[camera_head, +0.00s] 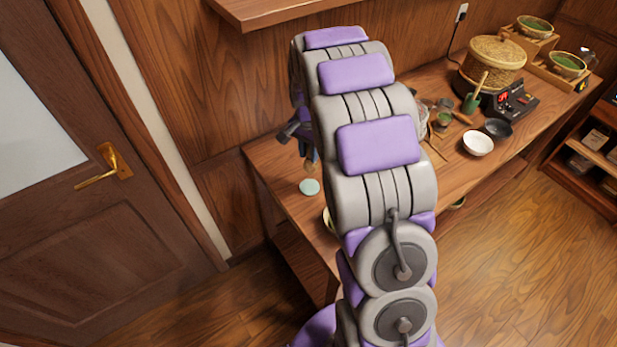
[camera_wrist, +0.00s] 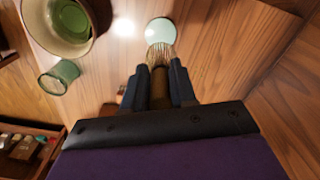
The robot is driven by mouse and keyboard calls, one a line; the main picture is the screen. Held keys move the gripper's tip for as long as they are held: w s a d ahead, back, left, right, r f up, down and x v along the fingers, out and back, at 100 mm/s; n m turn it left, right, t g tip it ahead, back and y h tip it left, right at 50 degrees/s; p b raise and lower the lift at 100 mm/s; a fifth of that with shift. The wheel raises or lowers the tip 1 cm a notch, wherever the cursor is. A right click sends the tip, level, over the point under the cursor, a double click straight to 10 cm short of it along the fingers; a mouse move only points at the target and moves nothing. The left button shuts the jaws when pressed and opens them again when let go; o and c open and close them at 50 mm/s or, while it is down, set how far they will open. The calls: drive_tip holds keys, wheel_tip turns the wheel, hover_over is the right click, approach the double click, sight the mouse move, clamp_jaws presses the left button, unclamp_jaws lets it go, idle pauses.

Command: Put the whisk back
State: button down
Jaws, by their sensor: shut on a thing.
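The whisk (camera_wrist: 161,53) is a bamboo one with pale tines and a brown handle. My gripper (camera_wrist: 159,74) is shut on its handle in the wrist view, and the tines point away from the gripper. A pale green round piece (camera_wrist: 159,30) lies just past the tines; I cannot tell if it is a stand or a flat disc. It also shows in the head view (camera_head: 309,187) on the left end of the wooden counter (camera_head: 276,176). There, my gripper (camera_head: 307,150) is above and behind it, partly hidden by my arm.
In the wrist view, a large bowl (camera_wrist: 88,45) and a green glass cup (camera_wrist: 58,76) stand left of the whisk. In the head view, a white bowl (camera_head: 478,144), a dark bowl (camera_head: 498,128) and a woven basket (camera_head: 494,58) stand farther right. A shelf (camera_head: 290,10) hangs above.

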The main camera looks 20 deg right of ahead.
sight(308, 170)
drive_tip(key=f, duration=0.3)
drive_tip(key=f+b, duration=0.1)
drive_tip(key=f, duration=0.1)
drive_tip(key=shift+a, duration=0.25)
wheel_tip(308, 170, down, 3)
drive_tip(key=shift+d+f+b, duration=0.1)
drive_tip(key=shift+b, duration=0.25)
drive_tip(key=c, duration=0.9)
unclamp_jaws()
